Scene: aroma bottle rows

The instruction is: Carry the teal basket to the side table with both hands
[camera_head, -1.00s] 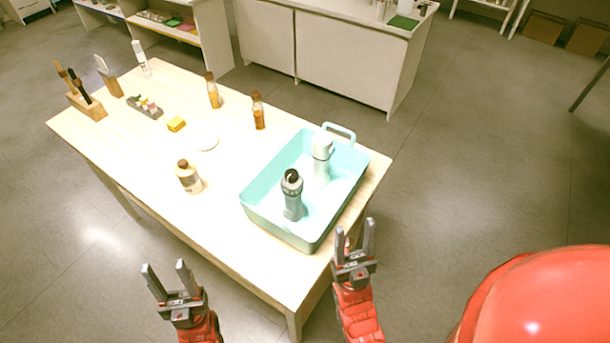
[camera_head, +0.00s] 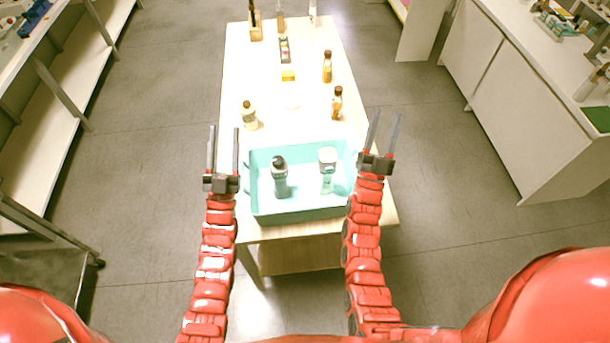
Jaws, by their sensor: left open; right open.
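The teal basket (camera_head: 300,214) sits at the near end of the wooden table. A dark grey bottle (camera_head: 280,178) and a pale bottle with a white top (camera_head: 327,172) stand upright inside it. My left gripper (camera_head: 223,150) is open and empty at the basket's left side. My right gripper (camera_head: 383,133) is open and empty at its right side, near the far right corner. I cannot tell whether either gripper touches the basket. I cannot tell which surface is the side table.
White shelves (camera_head: 70,75) stand left, a white cabinet (camera_head: 510,110) right.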

